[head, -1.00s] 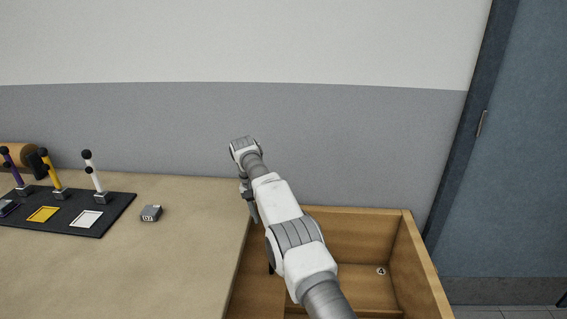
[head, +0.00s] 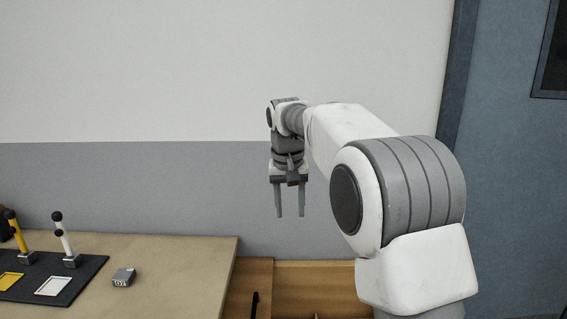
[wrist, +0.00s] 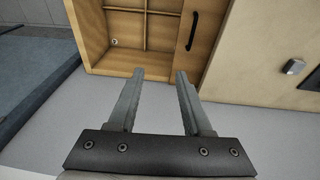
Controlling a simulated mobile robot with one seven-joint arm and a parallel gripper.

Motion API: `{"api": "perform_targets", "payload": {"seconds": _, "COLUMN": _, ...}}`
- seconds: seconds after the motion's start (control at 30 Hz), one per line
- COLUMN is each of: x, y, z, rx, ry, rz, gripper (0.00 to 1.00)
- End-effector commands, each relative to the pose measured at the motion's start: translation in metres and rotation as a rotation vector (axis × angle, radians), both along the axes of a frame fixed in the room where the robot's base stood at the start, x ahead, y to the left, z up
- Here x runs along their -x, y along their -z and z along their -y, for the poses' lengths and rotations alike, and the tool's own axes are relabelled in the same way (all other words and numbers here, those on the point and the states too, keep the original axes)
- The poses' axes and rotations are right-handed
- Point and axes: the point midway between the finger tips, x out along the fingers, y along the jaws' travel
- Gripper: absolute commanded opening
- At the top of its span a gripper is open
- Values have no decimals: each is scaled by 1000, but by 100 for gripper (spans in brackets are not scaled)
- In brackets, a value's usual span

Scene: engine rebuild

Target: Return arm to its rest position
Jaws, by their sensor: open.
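My gripper (head: 291,214) hangs with its fingers pointing down in the head view, above the wooden bin and in front of the grey wall band. Its two fingers are apart with nothing between them. In the wrist view my gripper (wrist: 159,75) is also open and empty, its fingers reaching toward the bin's edge. My arm is raised and bent across the right half of the head view.
The wooden bin (head: 262,275) with compartments adjoins the tabletop (head: 190,262); a black handle-like bar (wrist: 193,30) lies along it. A small grey block (head: 123,277) and a black mat (head: 84,277) with yellow and white levers are at left. A blue-grey door (head: 515,200) is at right.

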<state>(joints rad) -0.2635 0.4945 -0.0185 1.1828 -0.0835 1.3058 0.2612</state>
Motion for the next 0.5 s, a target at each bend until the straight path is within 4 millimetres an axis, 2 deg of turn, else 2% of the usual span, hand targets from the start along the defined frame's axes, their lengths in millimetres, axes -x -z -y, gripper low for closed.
{"api": "perform_targets", "payload": {"seconds": 0.03, "x": 13, "y": -14, "z": 9, "rx": -7, "ry": 2, "rz": 13, "gripper": 50}}
{"api": "perform_targets", "payload": {"seconds": 0.2, "x": 54, "y": -43, "z": 35, "rx": -23, "ry": -2, "rz": 54, "gripper": 50}}
{"api": "perform_targets", "payload": {"seconds": 0.5, "x": 137, "y": -70, "z": 74, "rx": -46, "ry": -6, "rz": 127, "gripper": 50}}
